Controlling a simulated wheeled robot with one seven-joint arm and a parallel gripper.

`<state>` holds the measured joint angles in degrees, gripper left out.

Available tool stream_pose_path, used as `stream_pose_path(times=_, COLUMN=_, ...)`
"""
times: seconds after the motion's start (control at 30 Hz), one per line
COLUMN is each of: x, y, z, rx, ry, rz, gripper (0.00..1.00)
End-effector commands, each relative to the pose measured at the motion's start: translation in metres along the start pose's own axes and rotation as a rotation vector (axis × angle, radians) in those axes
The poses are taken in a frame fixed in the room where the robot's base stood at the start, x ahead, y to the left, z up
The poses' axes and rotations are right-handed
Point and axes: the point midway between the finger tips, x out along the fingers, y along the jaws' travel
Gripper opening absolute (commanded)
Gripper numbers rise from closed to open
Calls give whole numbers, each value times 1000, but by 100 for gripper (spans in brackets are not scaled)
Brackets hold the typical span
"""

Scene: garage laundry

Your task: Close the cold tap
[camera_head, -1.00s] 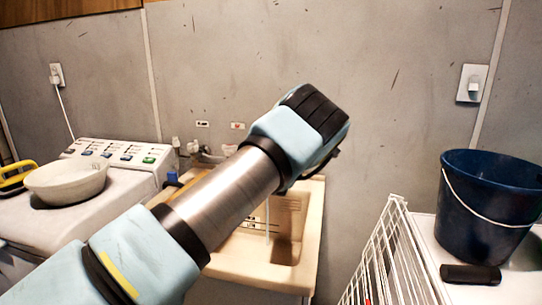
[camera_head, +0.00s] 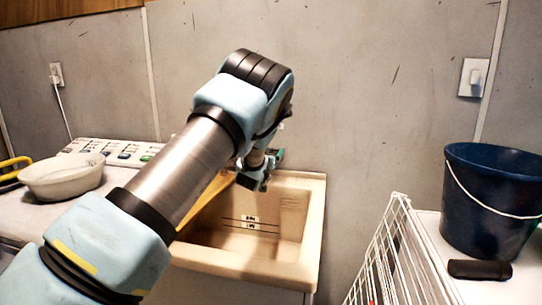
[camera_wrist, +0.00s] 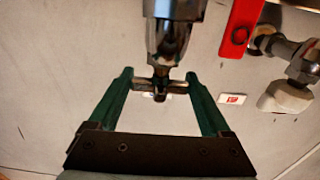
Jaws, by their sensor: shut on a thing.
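The cold tap's metal cross handle (camera_wrist: 160,86) sits between the two dark green fingers of my gripper (camera_wrist: 159,76) in the wrist view. The fingers are shut on the handle's arms. A metal tap body (camera_wrist: 175,25) rises above it at the top of that view. A pale label behind the handle is mostly hidden. My arm hides the taps there. I see no water stream in the visible part of the basin.
A red part (camera_wrist: 240,28), a white-tipped fitting (camera_wrist: 286,96) and a red label (camera_wrist: 232,99) are right of the handle. A white bowl (camera_head: 62,180) stands on the washer at left. A wire rack (camera_head: 392,260) and blue bucket (camera_head: 490,200) are at right.

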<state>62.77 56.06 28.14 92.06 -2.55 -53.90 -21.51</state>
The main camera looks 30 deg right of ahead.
Motion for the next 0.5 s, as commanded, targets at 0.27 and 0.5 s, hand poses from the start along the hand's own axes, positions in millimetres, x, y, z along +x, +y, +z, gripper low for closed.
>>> stream_pose_path(times=0.27, x=0, y=0, z=0, rx=0, ry=-1, rz=-1, gripper=91)
stream_pose_path(times=0.5, x=0, y=0, z=0, rx=0, ry=0, rz=-1, gripper=100)
